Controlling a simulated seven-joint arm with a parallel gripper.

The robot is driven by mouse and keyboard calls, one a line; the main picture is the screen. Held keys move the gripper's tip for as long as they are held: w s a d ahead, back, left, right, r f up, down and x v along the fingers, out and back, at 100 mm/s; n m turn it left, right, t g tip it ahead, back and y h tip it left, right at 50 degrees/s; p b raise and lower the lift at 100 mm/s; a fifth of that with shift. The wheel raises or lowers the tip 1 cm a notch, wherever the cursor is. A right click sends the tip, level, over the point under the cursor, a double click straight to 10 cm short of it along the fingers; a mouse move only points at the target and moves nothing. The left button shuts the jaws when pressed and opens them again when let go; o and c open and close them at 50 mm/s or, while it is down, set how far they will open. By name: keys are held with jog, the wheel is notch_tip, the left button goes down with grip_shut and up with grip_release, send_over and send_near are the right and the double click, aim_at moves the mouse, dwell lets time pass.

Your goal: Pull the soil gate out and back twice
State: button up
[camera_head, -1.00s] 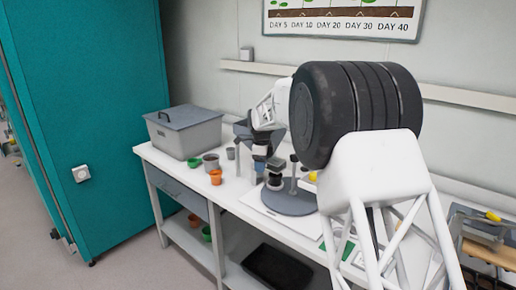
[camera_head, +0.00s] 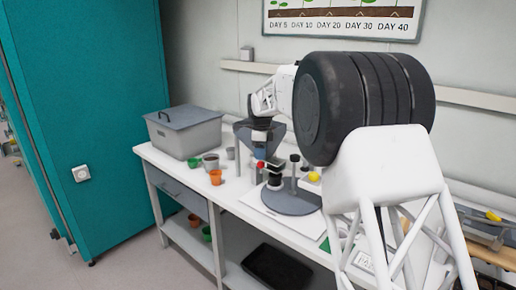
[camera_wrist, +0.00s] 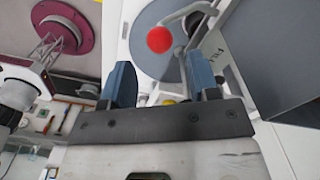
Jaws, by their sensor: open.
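The soil gate shows by its red ball knob (camera_wrist: 160,40) on a bent metal handle in the wrist view. The knob also shows in the head view (camera_head: 260,165), low on the grey soil hopper (camera_head: 254,141). My gripper (camera_wrist: 160,82) is open, with its two blue fingers apart and nothing between them. The knob appears beyond the fingertips, in line with the gap, and looks clear of both fingers. In the head view my wrist is at the hopper's top, and the fingers are hard to make out. The gate plate cannot be made out.
A grey round turntable (camera_head: 290,201) with dark posts stands below and right of the hopper. A yellow knob (camera_head: 313,176) is beside it. An orange pot (camera_head: 215,177), other small pots and a grey lidded bin (camera_head: 185,132) stand to the left. The bench front (camera_head: 240,203) is clear.

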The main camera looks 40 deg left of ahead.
jog(key=shift+r, duration=1.15)
jog(key=shift+w+d+r, duration=0.1)
jog(key=shift+d, duration=0.15)
jog(key=w+d+r+n, duration=0.1)
jog(key=d+r, duration=0.4)
jog(key=d, duration=0.8)
jog(key=w+d+r+n, duration=0.15)
jog(key=d+r, duration=0.25)
jog(key=d, duration=0.9)
jog(key=s+d+r+n+t, duration=0.15)
jog(key=s+d, duration=0.25)
jog(key=d, duration=0.8)
jog(key=s+d+r+n+g, duration=0.1)
jog(key=s+d+r+n, duration=0.15)
jog(key=d, duration=0.85)
jog(key=s+d+f+n+t, duration=0.2)
jog(key=s+d, duration=1.4)
jog(key=d, duration=0.4)
jog(key=s+d+f+n, duration=0.1)
jog(key=s+d+f, duration=0.3)
jog(key=s, duration=0.5)
jog(key=s+d+f+n, duration=0.2)
jog(key=s+d+f, duration=0.3)
jog(key=s, duration=0.4)
jog(key=shift+d, duration=0.85)
